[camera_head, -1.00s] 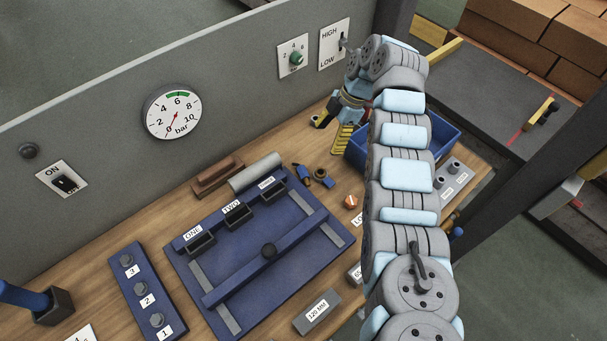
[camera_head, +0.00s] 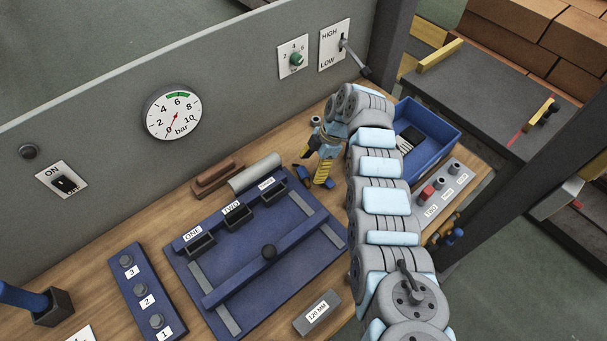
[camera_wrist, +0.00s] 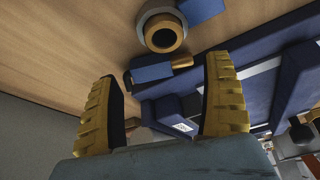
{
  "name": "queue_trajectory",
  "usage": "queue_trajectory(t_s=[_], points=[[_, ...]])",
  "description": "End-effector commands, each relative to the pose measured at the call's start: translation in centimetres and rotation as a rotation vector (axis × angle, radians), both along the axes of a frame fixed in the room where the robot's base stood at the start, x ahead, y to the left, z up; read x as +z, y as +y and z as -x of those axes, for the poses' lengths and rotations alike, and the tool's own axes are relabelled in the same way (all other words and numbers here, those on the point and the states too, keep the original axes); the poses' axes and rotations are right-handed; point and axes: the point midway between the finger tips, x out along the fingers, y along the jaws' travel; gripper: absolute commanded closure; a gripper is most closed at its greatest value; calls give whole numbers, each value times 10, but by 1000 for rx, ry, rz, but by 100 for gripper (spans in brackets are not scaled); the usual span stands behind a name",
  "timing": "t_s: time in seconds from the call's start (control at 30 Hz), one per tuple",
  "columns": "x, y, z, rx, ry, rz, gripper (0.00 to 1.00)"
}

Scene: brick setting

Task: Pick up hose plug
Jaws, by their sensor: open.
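The likely hose plug, a small blue body with a brass tip (camera_wrist: 152,73), lies on the wooden bench. In the wrist view it lies between and beyond my open fingers. In the head view it shows just left of my gripper (camera_head: 300,172), partly covered. My gripper (camera_wrist: 163,75) is open and empty, with yellow ribbed fingers spread apart. In the head view my gripper (camera_head: 318,168) is low over the bench; contact cannot be told.
The blue fixture board (camera_head: 225,292) with labelled slots is close to the left. A grey cylinder (camera_head: 255,172) and a brown block (camera_head: 217,177) lie behind it. A blue bin (camera_head: 440,146) stands right of my arm. The grey wall (camera_head: 255,75) rises behind.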

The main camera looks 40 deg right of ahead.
Motion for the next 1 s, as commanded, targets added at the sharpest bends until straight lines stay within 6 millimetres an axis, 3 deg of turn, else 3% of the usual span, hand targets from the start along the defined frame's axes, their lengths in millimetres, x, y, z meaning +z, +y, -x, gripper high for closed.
queue_trajectory(t_s=[0.3, 0.57, 0.73, 1.0], points=[[-30, 12, -4, 1, 4, -5, 19], [-32, 12, -4, 0, 3, -2, 19], [-32, 12, -5, 0, 3, -2, 66], [-32, 12, -5, 1, 1, -2, 68]])
